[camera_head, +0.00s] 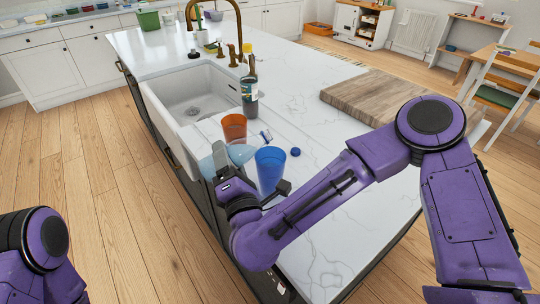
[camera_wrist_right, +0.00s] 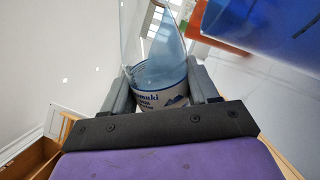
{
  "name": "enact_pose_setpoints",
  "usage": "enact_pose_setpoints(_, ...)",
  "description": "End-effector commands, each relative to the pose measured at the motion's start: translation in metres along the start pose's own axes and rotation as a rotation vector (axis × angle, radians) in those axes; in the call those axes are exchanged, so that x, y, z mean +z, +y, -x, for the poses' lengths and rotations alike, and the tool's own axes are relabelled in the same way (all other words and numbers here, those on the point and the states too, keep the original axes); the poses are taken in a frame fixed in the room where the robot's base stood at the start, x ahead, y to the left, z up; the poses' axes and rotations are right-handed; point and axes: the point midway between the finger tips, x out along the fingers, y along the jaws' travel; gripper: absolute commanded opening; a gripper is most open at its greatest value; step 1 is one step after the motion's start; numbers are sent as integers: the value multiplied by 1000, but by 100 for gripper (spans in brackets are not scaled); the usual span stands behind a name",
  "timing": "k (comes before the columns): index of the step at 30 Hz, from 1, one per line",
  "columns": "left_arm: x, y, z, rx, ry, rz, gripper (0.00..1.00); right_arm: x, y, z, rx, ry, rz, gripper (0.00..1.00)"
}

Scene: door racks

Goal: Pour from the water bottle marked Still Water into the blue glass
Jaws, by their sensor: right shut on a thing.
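In the right wrist view, the fingers (camera_wrist_right: 162,88) hold both sides of the labelled part of the bottle (camera_wrist_right: 158,92); the label is only partly readable. The blue glass (camera_head: 270,169) stands upright on the counter; its side fills the upper right of the wrist view (camera_wrist_right: 275,25). I cannot tell whether water flows. My left gripper is out of view.
An orange glass (camera_head: 234,127) stands close behind the bottle, with a dark bottle (camera_head: 249,92) beyond it. A blue cap (camera_head: 295,152) lies right of the blue glass. The sink (camera_head: 195,96) is at left, a wooden board (camera_head: 372,95) at right.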

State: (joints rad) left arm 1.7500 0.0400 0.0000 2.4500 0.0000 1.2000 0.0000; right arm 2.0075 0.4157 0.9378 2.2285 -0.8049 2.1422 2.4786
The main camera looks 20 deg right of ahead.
Motion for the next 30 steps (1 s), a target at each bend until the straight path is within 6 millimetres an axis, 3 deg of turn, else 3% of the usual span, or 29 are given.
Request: enact_pose_setpoints(30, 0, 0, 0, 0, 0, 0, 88, -2, 2, 0, 1, -14, -60, 18)
